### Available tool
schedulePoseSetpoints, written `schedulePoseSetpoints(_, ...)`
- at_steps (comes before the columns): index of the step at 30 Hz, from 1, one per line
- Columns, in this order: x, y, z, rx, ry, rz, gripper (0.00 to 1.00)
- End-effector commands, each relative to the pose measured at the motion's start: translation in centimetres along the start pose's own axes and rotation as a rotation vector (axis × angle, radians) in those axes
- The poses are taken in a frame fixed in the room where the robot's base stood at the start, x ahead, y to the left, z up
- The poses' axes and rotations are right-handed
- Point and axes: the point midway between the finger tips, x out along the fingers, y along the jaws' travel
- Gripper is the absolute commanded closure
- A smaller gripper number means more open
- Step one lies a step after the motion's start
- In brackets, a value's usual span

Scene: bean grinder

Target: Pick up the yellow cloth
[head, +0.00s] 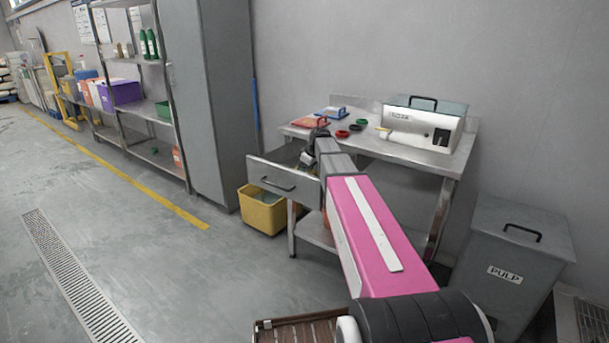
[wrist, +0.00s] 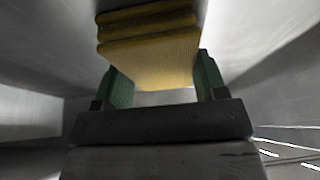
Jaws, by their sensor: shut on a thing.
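The yellow cloth (wrist: 150,58) is a folded stack of layers, seen in the wrist view between the two green fingertips of my gripper (wrist: 153,85). My gripper is shut on the cloth. Grey metal walls rise around it, which look like the inside of the open drawer. In the head view, the grey drawer (head: 284,182) is pulled out of the steel table. My arm reaches over to the drawer and hides most of its inside, and the fingertips are hard to make out there.
The steel table (head: 432,155) carries a white machine (head: 420,125), red and green round items and two coloured boards. A yellow bin (head: 262,209) stands on the floor below the drawer. A grey PULP bin (head: 515,255) stands at the right.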

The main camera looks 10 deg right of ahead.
Motion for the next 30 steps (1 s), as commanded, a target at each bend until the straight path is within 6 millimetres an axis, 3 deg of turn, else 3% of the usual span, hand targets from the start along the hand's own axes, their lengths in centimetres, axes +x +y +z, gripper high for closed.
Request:
schedulePoseSetpoints(8, -0.6, 0.0, -0.2, 0.000, 0.000, 0.000, 0.58)
schedulePoseSetpoints(21, -7.0, 0.1, -2.9, -0.001, 0.001, 0.002, 0.58)
schedulePoseSetpoints(30, -9.2, 0.0, -3.8, 0.000, 0.000, 0.001, 0.58)
